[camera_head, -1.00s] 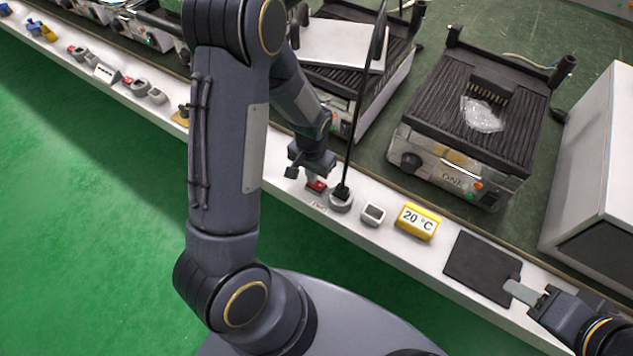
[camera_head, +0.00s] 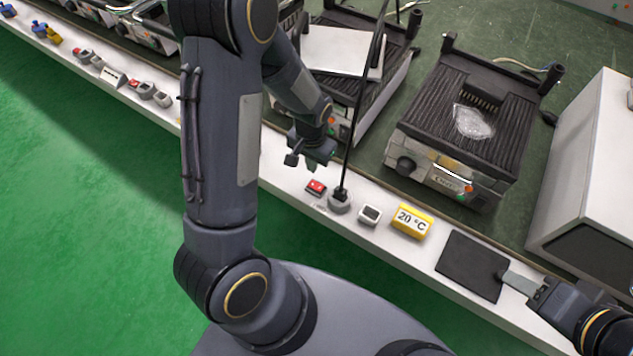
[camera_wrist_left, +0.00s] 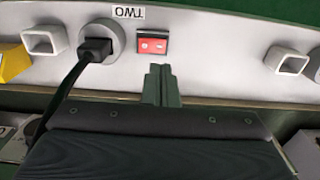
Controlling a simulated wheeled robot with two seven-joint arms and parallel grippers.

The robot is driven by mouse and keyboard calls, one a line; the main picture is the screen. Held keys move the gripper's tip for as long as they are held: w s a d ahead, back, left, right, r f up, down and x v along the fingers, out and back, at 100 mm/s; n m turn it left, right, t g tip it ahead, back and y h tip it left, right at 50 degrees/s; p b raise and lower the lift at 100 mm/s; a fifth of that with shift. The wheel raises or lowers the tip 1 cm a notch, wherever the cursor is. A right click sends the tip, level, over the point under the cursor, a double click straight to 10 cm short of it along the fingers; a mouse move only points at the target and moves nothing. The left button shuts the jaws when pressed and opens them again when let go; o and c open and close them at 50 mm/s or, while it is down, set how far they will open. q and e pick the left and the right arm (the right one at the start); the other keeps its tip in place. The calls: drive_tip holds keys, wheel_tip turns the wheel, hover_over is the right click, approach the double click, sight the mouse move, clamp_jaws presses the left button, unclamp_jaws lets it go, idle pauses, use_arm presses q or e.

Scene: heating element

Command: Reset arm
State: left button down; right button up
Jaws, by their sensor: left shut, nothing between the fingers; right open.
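My left gripper (camera_head: 312,163) is shut and empty, held above the white ledge beside the red switch (camera_head: 316,187). In the left wrist view the shut fingertips (camera_wrist_left: 161,85) point toward the red switch (camera_wrist_left: 152,43), with a gap between them in the picture. A black plug sits in a round grey socket (camera_head: 340,204), next to the label "TWO" in the left wrist view (camera_wrist_left: 129,12). My right gripper (camera_head: 522,284) is at the lower right, at the edge of a dark square plate (camera_head: 472,264). A pale flat piece shows at its tip.
A yellow "20 °C" display (camera_head: 411,222) and a small grey square holder (camera_head: 370,215) stand on the ledge. A heating unit (camera_head: 453,177) with a clear crumpled item (camera_head: 473,122) on top stands behind. A large white box (camera_head: 590,150) is at the right.

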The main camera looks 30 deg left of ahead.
idle(0.4)
use_arm(q)
drive_tip(key=s+d+r+n+t+h+p, duration=0.1)
drive_tip(key=s+r, duration=0.2)
drive_tip(key=r, duration=0.6)
drive_tip(key=s+d+r+n+t+h+p, duration=0.15)
drive_tip(key=s+r, duration=0.25)
drive_tip(key=r, duration=0.5)
drive_tip(key=s+d+r+t+h+p, duration=0.1)
drive_tip(key=s+r+t+p, duration=0.1)
drive_tip(key=s+r, duration=0.6)
drive_tip(key=shift+s+d+r+t, duration=0.35)
drive_tip(key=shift+s+t, duration=0.2)
drive_tip(key=shift+s, duration=0.45)
